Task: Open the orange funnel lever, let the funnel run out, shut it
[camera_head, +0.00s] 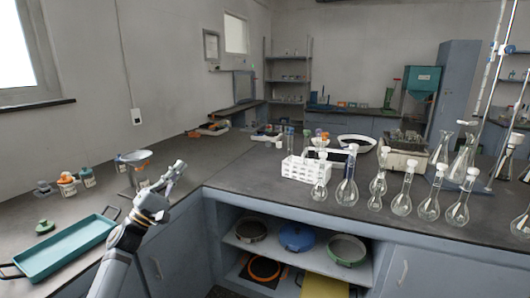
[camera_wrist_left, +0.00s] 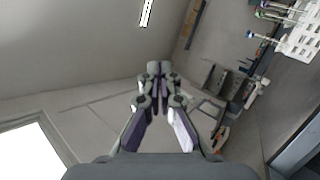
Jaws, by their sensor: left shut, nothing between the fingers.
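A small grey funnel (camera_head: 137,156) stands on a holder on the left bench, just behind and left of my left gripper (camera_head: 178,167) in the head view. Its orange lever cannot be made out. My left gripper is shut and empty, raised over the bench with its fingers pointing up and to the right. In the left wrist view the gripper (camera_wrist_left: 155,70) shows its fingers together with nothing between them; the funnel is not seen there. My right gripper is in neither view.
Small jars (camera_head: 67,184) and a teal tray (camera_head: 65,248) lie on the left bench. A white rack (camera_head: 305,172) and several glass flasks (camera_head: 401,204) stand to the right. Sieves (camera_head: 297,237) sit on the shelf below. The bench behind the gripper is mostly clear.

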